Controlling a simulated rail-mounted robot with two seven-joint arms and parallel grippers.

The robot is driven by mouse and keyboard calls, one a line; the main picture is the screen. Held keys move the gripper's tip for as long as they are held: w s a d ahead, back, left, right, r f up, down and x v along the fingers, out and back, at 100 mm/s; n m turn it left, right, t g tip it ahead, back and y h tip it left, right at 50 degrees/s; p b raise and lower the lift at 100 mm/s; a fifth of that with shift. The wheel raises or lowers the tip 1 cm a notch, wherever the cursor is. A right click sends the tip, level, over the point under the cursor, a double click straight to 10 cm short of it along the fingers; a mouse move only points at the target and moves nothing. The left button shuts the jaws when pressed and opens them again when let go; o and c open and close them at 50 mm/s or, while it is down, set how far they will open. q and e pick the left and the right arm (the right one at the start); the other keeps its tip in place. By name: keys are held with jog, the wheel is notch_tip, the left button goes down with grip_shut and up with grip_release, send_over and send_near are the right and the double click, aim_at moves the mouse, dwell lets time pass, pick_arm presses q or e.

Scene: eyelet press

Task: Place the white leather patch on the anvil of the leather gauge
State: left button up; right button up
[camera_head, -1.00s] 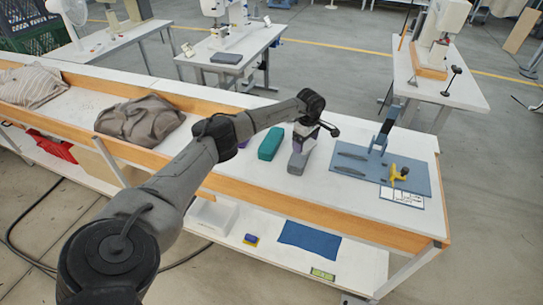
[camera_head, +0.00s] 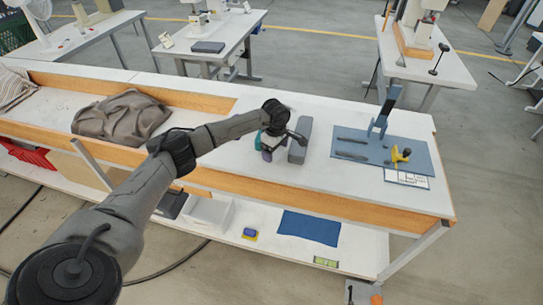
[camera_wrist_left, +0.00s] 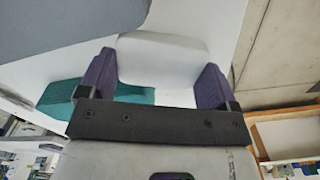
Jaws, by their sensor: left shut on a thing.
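My left gripper (camera_head: 268,153) is over the white table, beside the teal case (camera_head: 259,141) and left of the grey block (camera_head: 300,141). In the left wrist view its two purple fingers (camera_wrist_left: 155,82) are shut on a pale, rounded piece, which I take for the white leather patch (camera_wrist_left: 161,58). The patch is hidden in the head view. A small yellow tool with a dark part, seemingly the leather gauge (camera_head: 400,156), stands on the blue mat (camera_head: 375,152) to the right; its anvil is too small to make out. My right gripper is not in view.
A blue upright press (camera_head: 383,115) stands at the mat's back, and dark flat tools lie on its left. A printed card (camera_head: 407,178) lies at its front. The grey block lies between gripper and mat. A brown bag (camera_head: 120,117) is far left.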

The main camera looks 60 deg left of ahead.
pick_arm(q)
notch_tip(320, 180, down, 3)
jog(key=shift+r+b, duration=0.2)
jog(key=shift+b, duration=0.45)
jog(key=shift+s, duration=0.1)
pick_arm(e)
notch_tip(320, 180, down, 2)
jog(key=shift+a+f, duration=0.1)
pick_arm(q)
jog(key=shift+r, duration=0.1)
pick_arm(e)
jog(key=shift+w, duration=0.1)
pick_arm(q)
jog(key=shift+f, duration=0.2)
jog(key=o, duration=0.7)
jog(key=shift+o, duration=0.2)
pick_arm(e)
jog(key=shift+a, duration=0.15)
